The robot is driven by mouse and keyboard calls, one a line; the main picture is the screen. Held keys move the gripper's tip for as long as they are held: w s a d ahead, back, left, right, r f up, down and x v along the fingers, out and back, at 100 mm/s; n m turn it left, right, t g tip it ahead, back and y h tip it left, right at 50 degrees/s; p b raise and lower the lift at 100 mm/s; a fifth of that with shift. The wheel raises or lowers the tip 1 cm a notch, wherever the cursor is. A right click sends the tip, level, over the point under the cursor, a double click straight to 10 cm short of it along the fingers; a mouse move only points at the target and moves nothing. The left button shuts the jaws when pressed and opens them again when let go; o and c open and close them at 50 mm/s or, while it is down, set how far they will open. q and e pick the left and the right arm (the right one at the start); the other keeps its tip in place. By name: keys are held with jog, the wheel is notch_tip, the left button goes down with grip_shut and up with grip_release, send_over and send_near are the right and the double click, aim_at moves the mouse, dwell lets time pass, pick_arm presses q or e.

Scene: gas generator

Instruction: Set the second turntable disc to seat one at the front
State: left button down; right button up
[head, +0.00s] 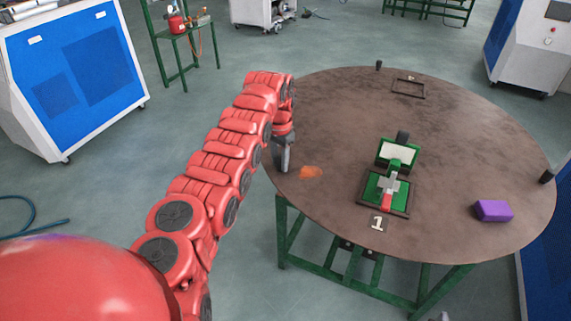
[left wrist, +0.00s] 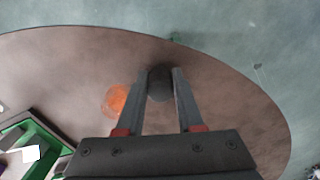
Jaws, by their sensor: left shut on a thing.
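The round brown turntable disc (head: 330,120) lies on a green frame, and its rim also shows in the left wrist view (left wrist: 235,110). Seat one, a black-edged square marked "1" (head: 377,223), is on the near side of the disc and carries a green fixture (head: 397,165) with a grey and red piece. Another empty square frame, seat (head: 408,88), is at the far side. My left gripper (head: 281,160) is at the disc's left rim, shut on a dark round peg (left wrist: 160,84), which sits between its fingers in the left wrist view (left wrist: 162,74). My right gripper is out of view.
Dark pegs stand at the far rim (head: 378,65) and right rim (head: 546,176). Blue-and-white cabinets (head: 75,80) stand around; the floor at left is mostly open.

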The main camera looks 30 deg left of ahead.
pick_arm(q)
jog(key=shift+w+a+r, duration=0.15)
jog(key=shift+w, duration=0.15)
jog(key=c, duration=0.8)
grip_release()
jog(key=shift+w, duration=0.1)
jog(key=shift+c, duration=0.2)
jog(key=shift+o, duration=1.5)
jog(key=shift+r, duration=0.3)
jog(key=r, duration=0.3)
jog(key=r+b, duration=0.1)
jog(key=r, duration=0.4)
jog(key=shift+d+r, duration=0.25)
jog(key=shift+r, duration=0.15)
notch_tip(320, 180, up, 8)
jog(key=p, duration=0.7)
jog(key=shift+a, duration=0.15)
